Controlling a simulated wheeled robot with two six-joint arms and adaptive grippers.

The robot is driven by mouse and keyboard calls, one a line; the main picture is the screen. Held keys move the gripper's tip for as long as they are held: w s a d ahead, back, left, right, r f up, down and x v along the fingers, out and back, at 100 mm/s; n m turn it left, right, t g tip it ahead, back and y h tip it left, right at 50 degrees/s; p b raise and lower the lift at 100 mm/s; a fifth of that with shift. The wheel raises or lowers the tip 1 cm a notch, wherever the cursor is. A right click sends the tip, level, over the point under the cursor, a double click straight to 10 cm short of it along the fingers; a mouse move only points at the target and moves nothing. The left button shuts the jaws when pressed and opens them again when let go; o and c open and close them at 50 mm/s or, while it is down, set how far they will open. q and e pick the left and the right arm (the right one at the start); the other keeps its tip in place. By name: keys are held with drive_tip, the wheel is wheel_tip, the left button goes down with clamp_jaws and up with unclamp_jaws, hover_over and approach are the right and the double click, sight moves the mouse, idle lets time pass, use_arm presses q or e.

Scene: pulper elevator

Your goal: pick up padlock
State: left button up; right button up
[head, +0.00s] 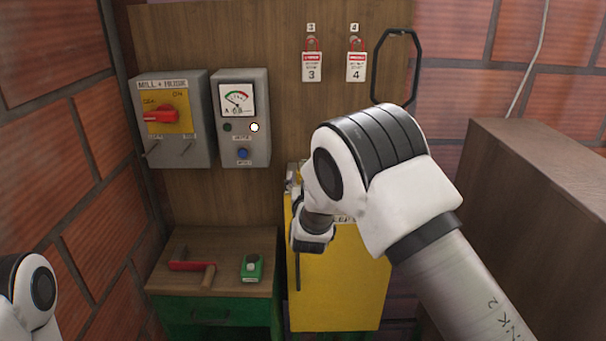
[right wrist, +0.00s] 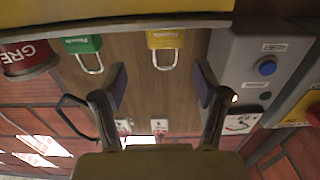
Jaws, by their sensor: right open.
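In the right wrist view, which looks upside down, a yellow padlock (right wrist: 165,39) and a green padlock (right wrist: 82,45) stand side by side against the wooden board, with their shackles toward the bottom of the picture. My right gripper (right wrist: 162,86) is open and empty. The yellow padlock lies ahead of the gap between its fingers, apart from them. The green one is outside the gap, to the left. In the head view the right gripper (head: 297,205) is over the front of the yellow cabinet (head: 340,285), and my arm hides most of the cabinet top. My left gripper is out of view.
Two red-and-white tags, 3 (head: 312,66) and 4 (head: 356,66), hang on the board. A switch box (head: 172,120) and a meter box (head: 240,118) are left of my right arm. A red grease can (right wrist: 28,60) is beside the green padlock. A brown cabinet (head: 540,200) stands at right.

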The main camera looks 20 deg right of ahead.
drive_tip(key=w+p, duration=0.3)
drive_tip(key=w, duration=0.2)
drive_tip(key=shift+r, duration=0.1)
drive_tip(key=shift+w+d, duration=0.25)
drive_tip(key=shift+w, duration=0.05)
drive_tip(key=shift+w+d+f, duration=0.15)
drive_tip(key=shift+d+f, duration=0.25)
drive_tip(key=shift+a+r, duration=0.1)
drive_tip(key=shift+a, duration=0.15)
drive_tip(key=c, duration=1.3)
drive_tip(key=shift+d+r, duration=0.1)
drive_tip(key=shift+d, duration=0.05)
